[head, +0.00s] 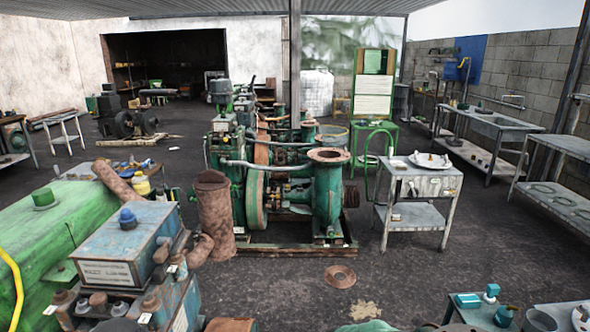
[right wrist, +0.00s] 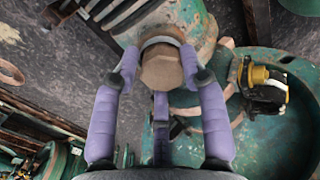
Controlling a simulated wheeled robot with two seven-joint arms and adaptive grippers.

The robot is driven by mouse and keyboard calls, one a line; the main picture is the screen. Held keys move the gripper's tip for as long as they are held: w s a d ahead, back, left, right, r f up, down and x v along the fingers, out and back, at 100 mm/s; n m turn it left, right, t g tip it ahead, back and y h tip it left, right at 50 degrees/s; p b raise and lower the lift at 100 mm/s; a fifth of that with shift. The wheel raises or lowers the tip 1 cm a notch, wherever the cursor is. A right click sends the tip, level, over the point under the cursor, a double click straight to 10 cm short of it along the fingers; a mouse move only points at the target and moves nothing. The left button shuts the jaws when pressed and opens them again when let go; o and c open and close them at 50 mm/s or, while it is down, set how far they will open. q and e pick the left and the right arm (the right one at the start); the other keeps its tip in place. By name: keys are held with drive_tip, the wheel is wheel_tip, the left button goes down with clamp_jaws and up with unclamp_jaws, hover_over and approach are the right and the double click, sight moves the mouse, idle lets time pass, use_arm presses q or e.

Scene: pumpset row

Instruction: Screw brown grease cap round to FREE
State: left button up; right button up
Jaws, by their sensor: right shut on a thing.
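The brown grease cap (right wrist: 161,68) is a faceted, rust-brown cap on a green cast part in the right wrist view. My right gripper (right wrist: 159,58) has its purple fingers on both sides of the cap and is shut on it, with a third finger below. Any FREE marking is not readable. In the head view I cannot pick out the cap or my right gripper. My left gripper is in neither view.
The green pump set (head: 328,195) stands mid-floor on a skid. A grey trolley (head: 417,190) stands to its right, a green machine (head: 50,235) at left. A rusty flange (head: 340,277) lies on open floor. A yellow-and-black part (right wrist: 263,85) sits right of the cap.

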drive_tip(key=shift+s+d+f+n+b, duration=0.25)
drive_tip(key=shift+s+f+n+b, duration=0.15)
drive_tip(key=shift+n, duration=0.3)
clamp_jaws()
idle(0.5)
idle(0.6)
drive_tip(key=o, duration=1.1)
unclamp_jaws()
drive_tip(key=shift+o, duration=1.1)
drive_tip(key=shift+f, duration=0.1)
drive_tip(key=shift+w+r, duration=0.2)
drive_tip(key=shift+w, duration=0.05)
drive_tip(key=shift+a+r, duration=0.1)
drive_tip(key=shift+w+r+p, duration=0.1)
drive_tip(key=shift+r+p, duration=0.45)
drive_tip(key=shift+r, duration=0.95)
